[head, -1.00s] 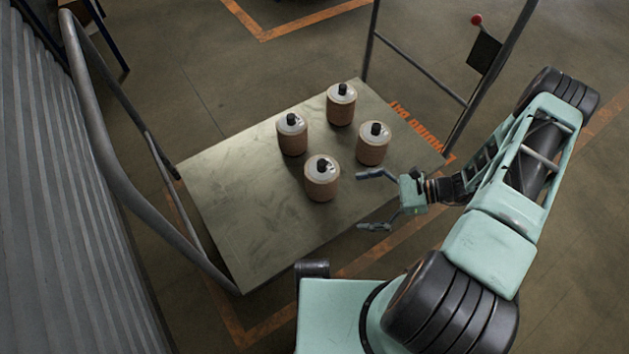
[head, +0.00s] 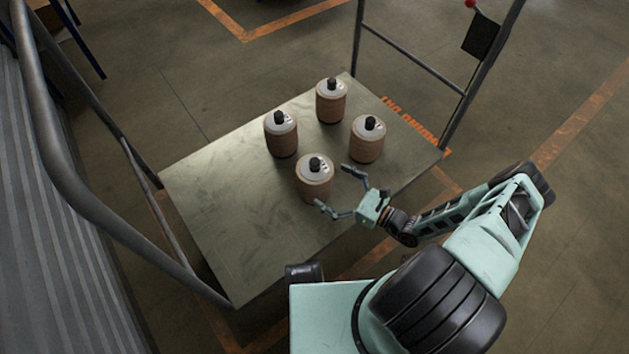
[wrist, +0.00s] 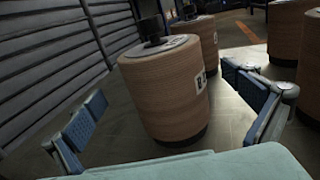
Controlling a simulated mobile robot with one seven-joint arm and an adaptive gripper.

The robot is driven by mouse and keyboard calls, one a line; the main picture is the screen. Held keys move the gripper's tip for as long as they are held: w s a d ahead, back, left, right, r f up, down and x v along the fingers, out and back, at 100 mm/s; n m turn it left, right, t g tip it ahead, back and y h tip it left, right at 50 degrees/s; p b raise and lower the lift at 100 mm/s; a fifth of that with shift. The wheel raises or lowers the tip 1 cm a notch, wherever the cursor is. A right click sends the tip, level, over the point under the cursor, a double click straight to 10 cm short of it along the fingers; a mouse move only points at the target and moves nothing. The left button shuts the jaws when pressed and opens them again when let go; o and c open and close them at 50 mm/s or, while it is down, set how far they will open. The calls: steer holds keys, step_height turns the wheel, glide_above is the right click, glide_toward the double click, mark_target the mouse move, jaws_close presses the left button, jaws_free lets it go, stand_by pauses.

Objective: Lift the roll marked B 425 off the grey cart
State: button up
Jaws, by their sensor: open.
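Several brown rolls with pale tops and black knobs stand upright on the grey cart (head: 215,225). The nearest roll (head: 314,180) is just in front of my open gripper (head: 336,192). In the wrist view this near roll (wrist: 165,95) stands ahead of my gripper (wrist: 165,125), whose blue-padded fingers are spread to either side and hold nothing. The other rolls are the left one (head: 281,135), the far one (head: 331,102) and the right one (head: 367,140). I cannot read which is B 425.
Metal rails rise at the cart's left end (head: 100,215) and right end (head: 420,65). A ribbed grey wall (head: 45,240) runs along the left. The cart's front left deck is bare. The right roll stands close to my gripper's far finger.

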mark_target(315, 173)
steer(key=b+x, duration=0.1)
steer(key=x, duration=0.5)
steer(key=shift+w+f+b, duration=0.1)
steer(key=shift+w+b, duration=0.05)
steer(key=shift+b, duration=0.2)
steer(key=shift+d, duration=0.1)
steer(key=shift+c, duration=0.4)
steer(key=c, duration=2)
steer(key=shift+r, duration=0.25)
steer(key=shift+c, duration=0.2)
